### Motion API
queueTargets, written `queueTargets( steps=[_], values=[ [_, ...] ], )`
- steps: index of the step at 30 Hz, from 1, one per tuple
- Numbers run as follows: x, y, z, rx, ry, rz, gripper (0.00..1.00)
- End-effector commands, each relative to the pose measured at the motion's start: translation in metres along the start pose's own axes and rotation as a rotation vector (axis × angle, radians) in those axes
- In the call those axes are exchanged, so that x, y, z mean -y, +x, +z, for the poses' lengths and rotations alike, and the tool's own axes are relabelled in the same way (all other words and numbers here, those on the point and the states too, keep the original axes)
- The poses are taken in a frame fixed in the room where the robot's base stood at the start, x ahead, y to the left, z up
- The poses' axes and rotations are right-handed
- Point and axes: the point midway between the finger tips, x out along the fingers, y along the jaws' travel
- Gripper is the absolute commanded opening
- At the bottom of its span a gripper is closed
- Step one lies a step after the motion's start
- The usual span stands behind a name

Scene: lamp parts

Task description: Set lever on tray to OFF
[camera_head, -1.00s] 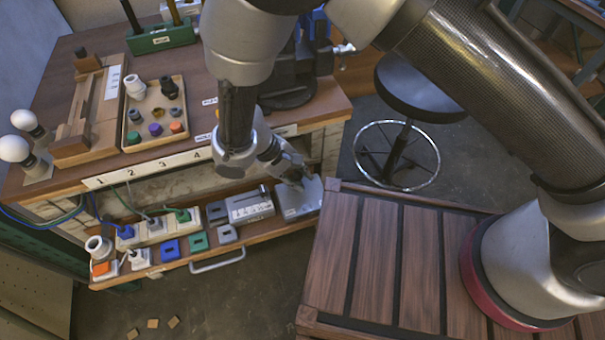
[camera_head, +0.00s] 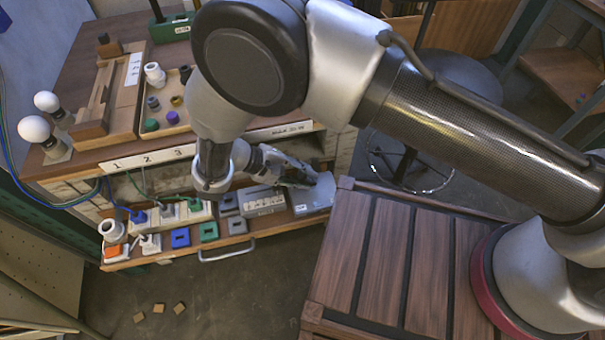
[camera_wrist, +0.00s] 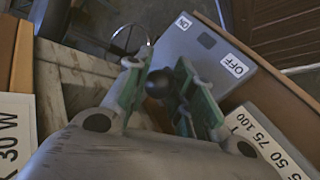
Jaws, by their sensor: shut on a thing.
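A grey box (camera_head: 313,197) with a lever sits at the right end of the pulled-out tray (camera_head: 232,247). In the wrist view the box (camera_wrist: 190,50) shows an OFF label (camera_wrist: 235,65) near its right corner, and a smaller label (camera_wrist: 184,22) at its far side, too small to read. My gripper (camera_wrist: 158,80) is at the near-left side of the box, with its green-padded fingers closed around a dark round knob (camera_wrist: 158,84), seemingly the lever's end. The lever's shaft is hidden. In the head view my gripper (camera_head: 304,176) is over the box's upper part.
A grey block (camera_head: 262,201) with a number scale stands left of the box. Several coloured sockets and plugs fill the tray's left part. The workbench top (camera_head: 85,80) is above it. A slatted wooden platform (camera_head: 390,260) lies at the right front, and a stool is behind.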

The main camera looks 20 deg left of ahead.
Motion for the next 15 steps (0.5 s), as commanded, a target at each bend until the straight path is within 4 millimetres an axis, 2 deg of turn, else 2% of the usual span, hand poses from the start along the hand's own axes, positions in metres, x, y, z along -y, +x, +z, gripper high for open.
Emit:
queueTargets(
  steps=[6,7,10,15],
  values=[
    [-0.0025,0.0027,0.0023,0.010,0.000,0.008,0.00],
    [-0.0025,0.0027,0.0023,0.010,0.000,0.008,0.26],
    [-0.0023,0.0025,0.0022,0.009,-0.001,0.007,0.44],
    [-0.0015,0.0016,0.0015,0.006,0.000,0.004,0.46]
  ],
)
